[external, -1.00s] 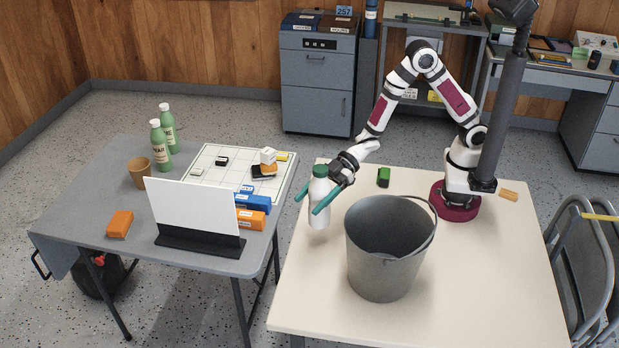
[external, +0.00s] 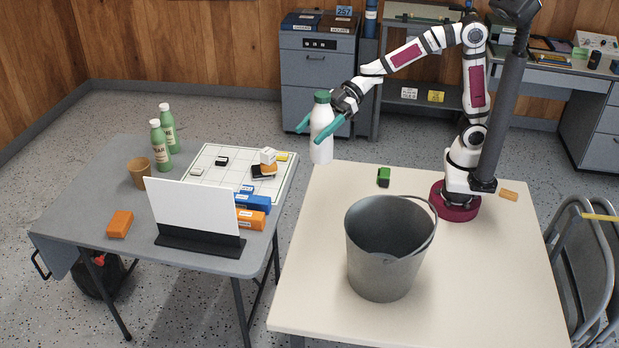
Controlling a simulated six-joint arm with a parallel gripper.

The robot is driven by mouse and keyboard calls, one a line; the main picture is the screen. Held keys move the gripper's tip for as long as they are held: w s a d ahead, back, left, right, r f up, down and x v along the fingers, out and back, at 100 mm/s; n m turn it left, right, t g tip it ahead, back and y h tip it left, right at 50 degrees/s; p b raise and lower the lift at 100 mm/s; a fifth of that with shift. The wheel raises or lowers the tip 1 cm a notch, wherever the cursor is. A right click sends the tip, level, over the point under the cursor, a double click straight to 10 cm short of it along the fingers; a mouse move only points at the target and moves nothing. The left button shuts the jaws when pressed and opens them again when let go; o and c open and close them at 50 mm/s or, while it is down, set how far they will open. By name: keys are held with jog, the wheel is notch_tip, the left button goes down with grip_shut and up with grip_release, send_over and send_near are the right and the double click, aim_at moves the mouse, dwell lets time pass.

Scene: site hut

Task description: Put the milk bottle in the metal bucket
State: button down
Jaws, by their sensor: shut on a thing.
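The milk bottle (external: 321,143) is white with a green cap and hangs upright in the air over the left far edge of the cream table. My gripper (external: 322,127) is shut on the bottle's upper part, with a teal finger on each side. The metal bucket (external: 376,275) is grey and stands upright on the cream table, to the right of and nearer than the bottle. Its handle leans to the right side. The part of its inside that shows looks empty. The bottle is apart from the bucket and higher than its rim.
A green block (external: 383,177) lies on the cream table (external: 480,300) behind the bucket. The grey table (external: 90,210) at left holds a white panel (external: 194,217), two green bottles (external: 163,140), a brown cup (external: 139,172) and several blocks. A dark post (external: 503,110) stands beside my base.

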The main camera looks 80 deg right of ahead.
jog(key=s+a+r+n+g+y, duration=0.3)
jog(key=s+a+n+g, duration=0.3)
jog(key=a, duration=0.5)
jog(key=s+a+f+n+g+h, duration=0.3)
jog(key=s+a+n+g+h, duration=0.1)
jog(key=s+n+g, duration=0.7)
notch_tip(320, 180, down, 15)
jog(key=shift+a+r+m+g, duration=0.15)
jog(key=shift+r+m+g, duration=0.05)
jog(key=shift+m+g, duration=0.1)
jog(key=shift+f, duration=0.55)
